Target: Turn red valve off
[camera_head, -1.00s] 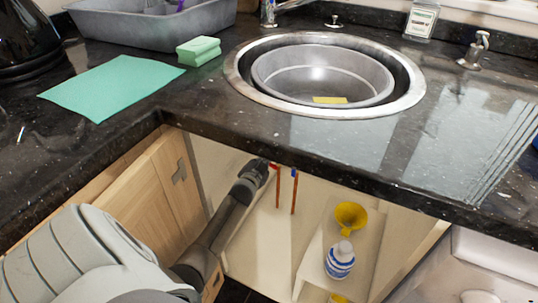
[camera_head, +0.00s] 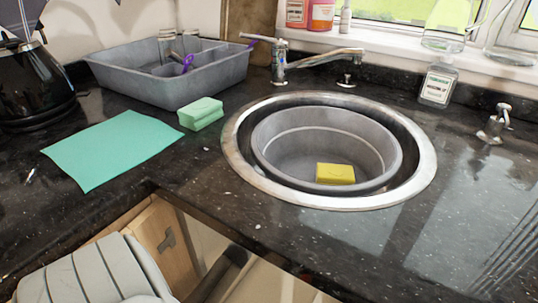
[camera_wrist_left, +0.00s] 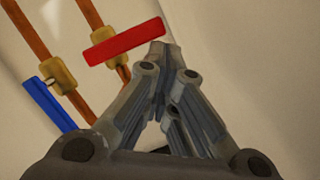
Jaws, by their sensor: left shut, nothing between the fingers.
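In the left wrist view a red valve handle (camera_wrist_left: 124,41) lies crosswise over a copper pipe at a brass valve body (camera_wrist_left: 110,47). A blue valve handle (camera_wrist_left: 48,104) lies roughly along the second pipe to the left. My left gripper (camera_wrist_left: 158,50) is shut and empty, its fingertips at the right end of the red handle; I cannot tell whether they touch it. In the head view my left arm reaches under the counter, and the gripper and both valves are out of sight there. My right gripper is not in view.
The dark counter (camera_head: 300,235) overhangs the open cabinet. A round sink (camera_head: 428,170) holds a grey basin (camera_head: 290,155) with a yellow sponge (camera_head: 335,173). A green cloth (camera_head: 110,148) lies on the counter.

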